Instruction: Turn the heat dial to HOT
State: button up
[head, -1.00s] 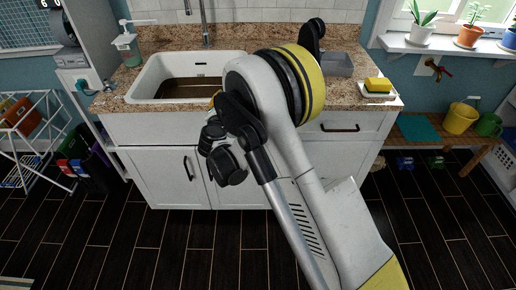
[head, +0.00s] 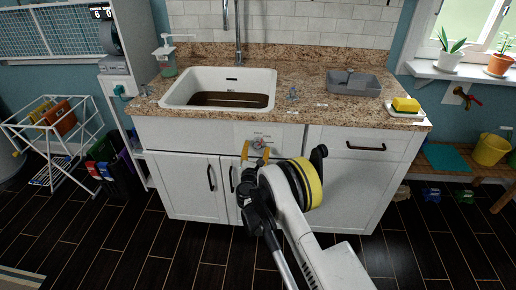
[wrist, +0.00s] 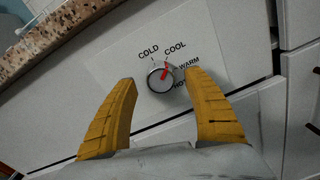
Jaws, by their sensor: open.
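The heat dial (wrist: 160,78) is a small round silver knob with a red pointer on a pale panel (wrist: 112,72). Labels COLD, COOL, WARM and HOT run around it, with HOT partly hidden by a finger. In the head view the dial (head: 258,143) is on the cabinet front below the sink's right side. My gripper (wrist: 163,77) is open, with one yellow finger on either side of the dial in the picture. I cannot tell whether either touches it. My gripper (head: 256,153) appears just below the dial in the head view.
The granite counter edge (head: 300,119) overhangs above the dial. Cabinet doors with dark handles (head: 211,178) are below, and a drawer (head: 362,142) is to the right. The sink (head: 221,78) is above left. The dark floor in front is clear.

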jog(key=shift+w+d+b, duration=0.1)
jog(key=shift+w+b, duration=0.2)
jog(key=shift+w, duration=1.05)
jog(key=c, duration=1.2)
